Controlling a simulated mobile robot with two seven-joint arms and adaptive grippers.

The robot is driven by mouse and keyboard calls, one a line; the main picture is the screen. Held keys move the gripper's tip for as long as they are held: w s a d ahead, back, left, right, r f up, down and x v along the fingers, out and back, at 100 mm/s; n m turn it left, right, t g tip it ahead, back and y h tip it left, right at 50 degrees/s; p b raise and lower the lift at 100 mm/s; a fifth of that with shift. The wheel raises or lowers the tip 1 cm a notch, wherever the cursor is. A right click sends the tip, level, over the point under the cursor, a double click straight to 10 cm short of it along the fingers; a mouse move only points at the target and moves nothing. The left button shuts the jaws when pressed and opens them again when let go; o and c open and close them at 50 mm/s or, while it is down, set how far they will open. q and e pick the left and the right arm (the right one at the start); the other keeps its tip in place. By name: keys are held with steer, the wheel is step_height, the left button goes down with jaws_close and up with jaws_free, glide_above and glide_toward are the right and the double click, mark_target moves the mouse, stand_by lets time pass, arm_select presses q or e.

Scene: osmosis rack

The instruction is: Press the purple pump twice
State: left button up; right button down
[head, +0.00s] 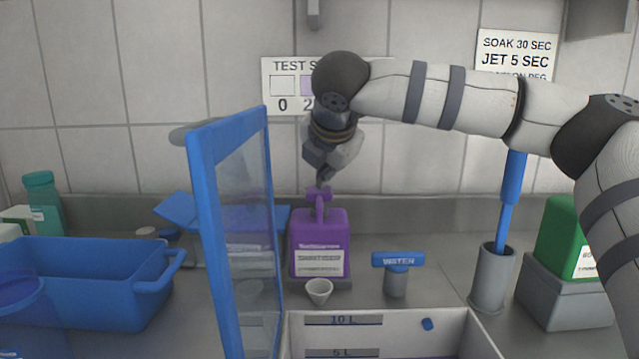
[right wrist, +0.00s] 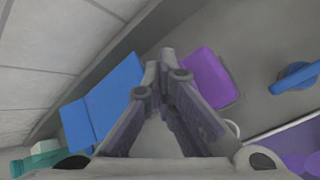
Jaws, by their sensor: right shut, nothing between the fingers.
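The purple pump bottle (head: 320,243) stands upright against the back of the counter, with a white label on its front and a purple pump head (head: 319,192) on top. My right gripper (head: 322,176) is shut and empty and points down just above the pump head; whether it touches it I cannot tell. In the right wrist view the shut fingers (right wrist: 166,62) cover the pump head, and the purple bottle (right wrist: 207,78) shows to their right. A small white cup (head: 319,290) stands in front of the bottle. My left gripper is not in view.
A blue-framed clear panel (head: 212,240) stands upright left of the bottle. A white tank (head: 455,325) marked in litres is in front. A blue WATER tap (head: 397,260) and a grey holder with a blue-handled tool (head: 493,275) are to the right. A blue basin (head: 90,285) is at left.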

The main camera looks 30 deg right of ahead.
steer(key=shift+f, duration=0.15)
steer(key=shift+r, duration=1.35)
steer(key=shift+r, duration=0.1)
step_height(320, 180, up, 5)
steer(key=shift+f, duration=0.1)
stand_by(1.7)
steer(key=r+n+y, duration=0.1)
steer(key=n, duration=0.1)
steer(key=r+n+y, duration=0.1)
steer(key=n+y, duration=0.1)
steer(key=r+n+t+y, duration=0.1)
steer(key=r+n, duration=0.1)
steer(key=shift+w+d+y, duration=0.1)
steer(key=shift+w+y, duration=0.15)
steer(key=shift+y, duration=0.05)
